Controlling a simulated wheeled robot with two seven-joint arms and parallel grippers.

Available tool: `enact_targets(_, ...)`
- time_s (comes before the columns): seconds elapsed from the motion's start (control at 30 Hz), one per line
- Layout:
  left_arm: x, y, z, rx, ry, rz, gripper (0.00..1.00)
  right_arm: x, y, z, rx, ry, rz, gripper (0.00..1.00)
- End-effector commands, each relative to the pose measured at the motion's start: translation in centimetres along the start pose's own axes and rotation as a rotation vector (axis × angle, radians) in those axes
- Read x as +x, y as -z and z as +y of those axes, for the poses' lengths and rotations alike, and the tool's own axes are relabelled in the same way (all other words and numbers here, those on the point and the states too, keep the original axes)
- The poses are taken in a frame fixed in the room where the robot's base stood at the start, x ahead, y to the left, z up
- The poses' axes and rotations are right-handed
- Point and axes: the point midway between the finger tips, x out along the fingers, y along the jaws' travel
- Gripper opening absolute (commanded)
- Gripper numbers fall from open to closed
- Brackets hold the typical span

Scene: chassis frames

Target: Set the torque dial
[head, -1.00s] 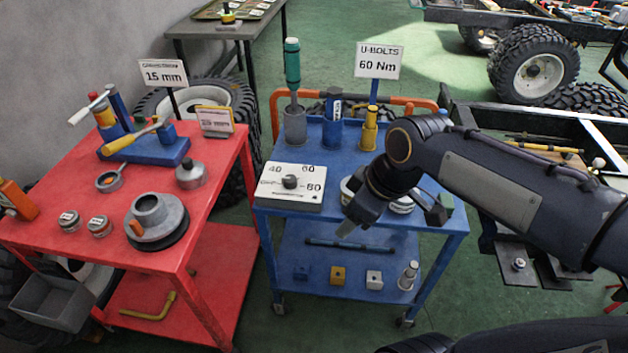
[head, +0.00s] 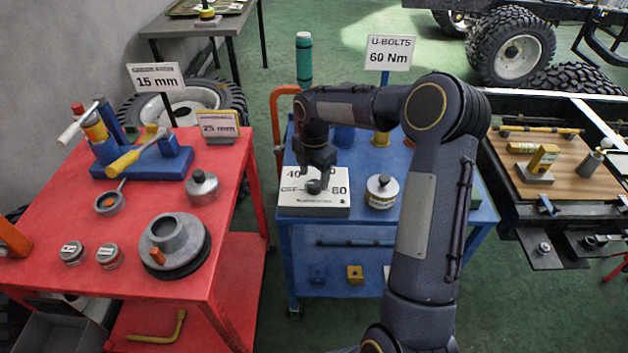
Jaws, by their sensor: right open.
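The torque dial is a small dark knob (head: 314,187) on a white panel (head: 334,205) at the front left of the blue cart's top. The panel's printed 40 and 80 show, partly beside my arm; the other marks are partly covered. My right gripper (head: 315,178) points down over the knob with its open fingers at or just around it. I cannot tell whether they touch it. The knob's pointer is hidden. A sign reading "U-BOLTS 60 Nm" (head: 390,53) stands behind on the blue cart (head: 300,262). My left gripper is not in view.
A lidded tin (head: 382,192) stands just right of the panel. A teal-handled tool (head: 304,60) rises behind my forearm. A red cart (head: 235,200) with several tools and tins is at left. A wooden board (head: 510,180) with parts lies at right.

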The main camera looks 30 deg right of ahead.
Motion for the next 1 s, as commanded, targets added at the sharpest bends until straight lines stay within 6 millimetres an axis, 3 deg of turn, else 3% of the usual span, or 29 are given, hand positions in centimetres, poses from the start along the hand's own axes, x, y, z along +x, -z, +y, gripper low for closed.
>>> enact_targets(0.2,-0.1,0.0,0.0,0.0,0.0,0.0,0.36,2.4,0.0,-0.1,0.002,0.001,0.0,0.58)
enact_targets(0.53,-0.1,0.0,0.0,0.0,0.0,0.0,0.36,2.7,0.0,0.0,0.002,-0.001,0.0,0.57)
enact_targets(0.87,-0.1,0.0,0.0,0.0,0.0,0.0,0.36,2.7,0.0,0.0,0.002,-0.001,0.0,0.14)
enact_targets(1.0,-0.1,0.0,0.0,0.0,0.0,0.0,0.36,2.7,0.0,0.0,0.007,-0.001,0.0,0.14)
